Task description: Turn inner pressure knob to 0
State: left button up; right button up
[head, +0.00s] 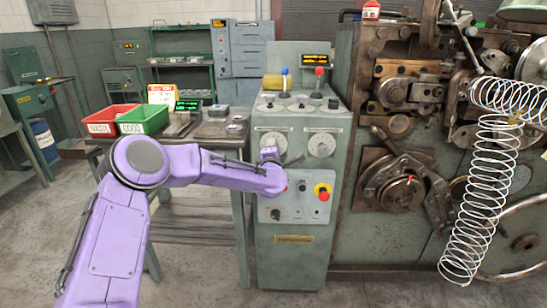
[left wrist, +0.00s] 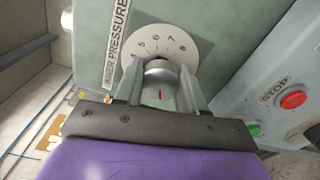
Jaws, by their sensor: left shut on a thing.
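The inner pressure knob (left wrist: 158,67) is a grey round knob on a white numbered dial (left wrist: 178,45). The label INNER PRESSURE (left wrist: 117,40) runs beside the dial. My left gripper (left wrist: 159,85) is shut on the knob, one finger on each side. A small red mark shows between the fingers. In the head view my left gripper (head: 284,158) is at the cabinet's left dial (head: 274,140), covering part of it. My right gripper is not in view.
A second white dial (head: 321,145) sits to the right on the green-grey cabinet (head: 295,248). Below are a red-and-yellow emergency button (head: 322,192) and small buttons. A red STOP button (left wrist: 291,100) and a green button (left wrist: 255,129) are near my left wrist. Coiler machinery stands at right.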

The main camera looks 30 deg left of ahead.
pick_arm(q)
jog(key=shift+f+n+b, duration=0.1)
jog(key=shift+n+b, duration=0.5)
jog(key=shift+n, duration=0.2)
jog(key=o, duration=1.1)
jog(key=shift+c, duration=0.2)
jog(key=shift+s, duration=0.1)
jog(key=v, duration=1)
jog(key=shift+s+d+b, duration=0.15)
jog(key=shift+d+b, duration=0.05)
jog(key=shift+b, duration=0.15)
